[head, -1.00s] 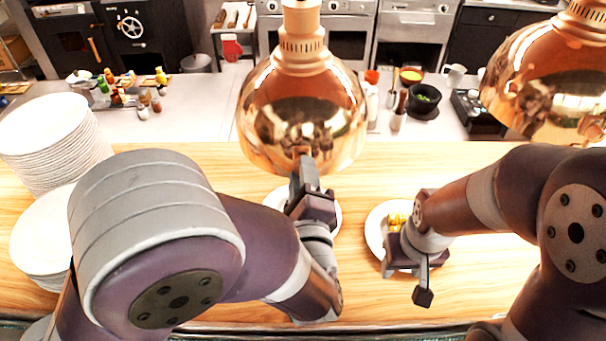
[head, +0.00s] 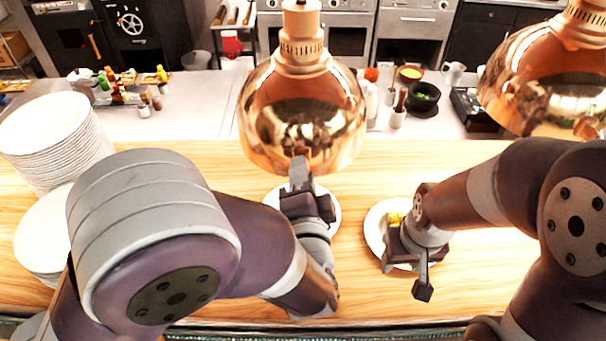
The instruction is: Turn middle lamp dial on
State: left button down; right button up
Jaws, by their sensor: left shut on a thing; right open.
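The middle copper lamp (head: 302,112) hangs over the wooden counter in the centre of the head view. A small copper dial (head: 300,153) shows at its lower front rim. My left gripper (head: 300,172) points up at this dial and is shut on it; the fingers hide most of it, so its turn angle cannot be read. My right gripper (head: 405,272) is open, low over the counter beside a white plate (head: 374,222) with yellow food on it.
Another copper lamp (head: 545,75) hangs at the right, near my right arm. A stack of white plates (head: 50,140) stands at the left. A plate (head: 273,200) lies under the middle lamp. Bare wood (head: 500,270) shows at the right.

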pick_arm(q)
jog(key=n+h+b, duration=0.1)
jog(key=n+b, duration=0.2)
jog(key=n, duration=0.5)
jog(key=shift+a+f, duration=0.1)
dwell(0.4)
jog(key=c, duration=0.9)
grip_release()
jog(key=shift+o, duration=0.2)
jog(key=s+b, duration=0.2)
jog(key=s, duration=1)
jog(key=shift+s+r+b, duration=0.35)
jog(key=shift+r, duration=0.1)
